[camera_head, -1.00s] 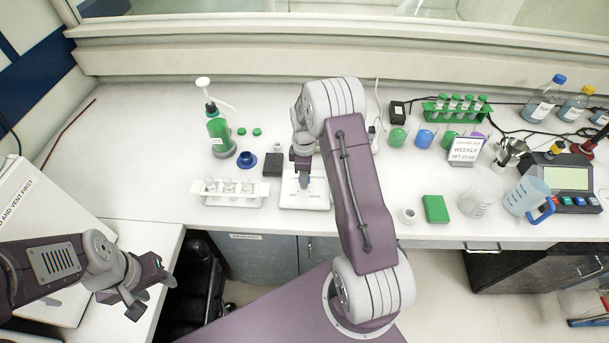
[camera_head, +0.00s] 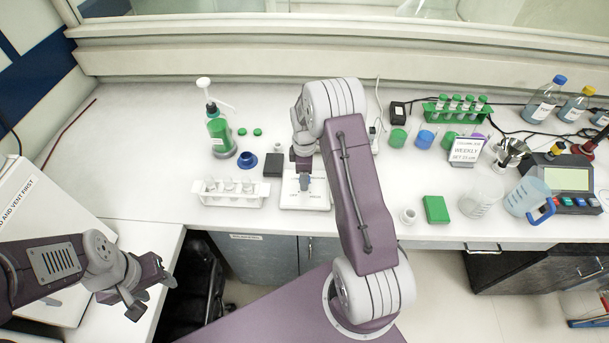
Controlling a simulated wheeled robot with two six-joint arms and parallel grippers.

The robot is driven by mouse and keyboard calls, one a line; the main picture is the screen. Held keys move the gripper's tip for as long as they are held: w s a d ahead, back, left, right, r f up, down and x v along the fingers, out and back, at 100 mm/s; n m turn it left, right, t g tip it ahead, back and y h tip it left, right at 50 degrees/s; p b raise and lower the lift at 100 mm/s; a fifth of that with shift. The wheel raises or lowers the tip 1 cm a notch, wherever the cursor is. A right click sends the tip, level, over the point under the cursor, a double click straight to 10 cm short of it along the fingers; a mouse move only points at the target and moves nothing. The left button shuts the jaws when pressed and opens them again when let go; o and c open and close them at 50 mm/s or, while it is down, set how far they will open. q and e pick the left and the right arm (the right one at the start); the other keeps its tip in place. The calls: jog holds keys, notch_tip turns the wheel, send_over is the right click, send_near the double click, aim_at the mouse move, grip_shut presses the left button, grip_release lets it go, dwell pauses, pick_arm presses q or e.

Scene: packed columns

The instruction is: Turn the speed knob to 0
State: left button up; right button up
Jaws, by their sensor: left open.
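A white flat device (camera_head: 318,201) stands near the bench's front edge, with dark markings along its front. The speed knob cannot be made out; my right arm covers much of the device. My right gripper (camera_head: 304,186) points down over the device, close to its top. Its fingers are too small and hidden to tell whether they are open. My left gripper (camera_head: 152,293) is open and empty at the lower left, above the side table and away from the device.
A white rack of tubes (camera_head: 228,200) and a black block (camera_head: 272,164) stand just left of the device. A green bottle with a pump (camera_head: 219,136) is behind them. To the right are a green block (camera_head: 436,209), a beaker (camera_head: 481,195) and a blue-handled jug (camera_head: 526,197).

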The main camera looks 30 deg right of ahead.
jog(key=shift+r, duration=0.1)
notch_tip(320, 180, up, 8)
jog(key=shift+f+b, duration=0.1)
jog(key=shift+b, duration=0.8)
jog(key=shift+r, duration=0.55)
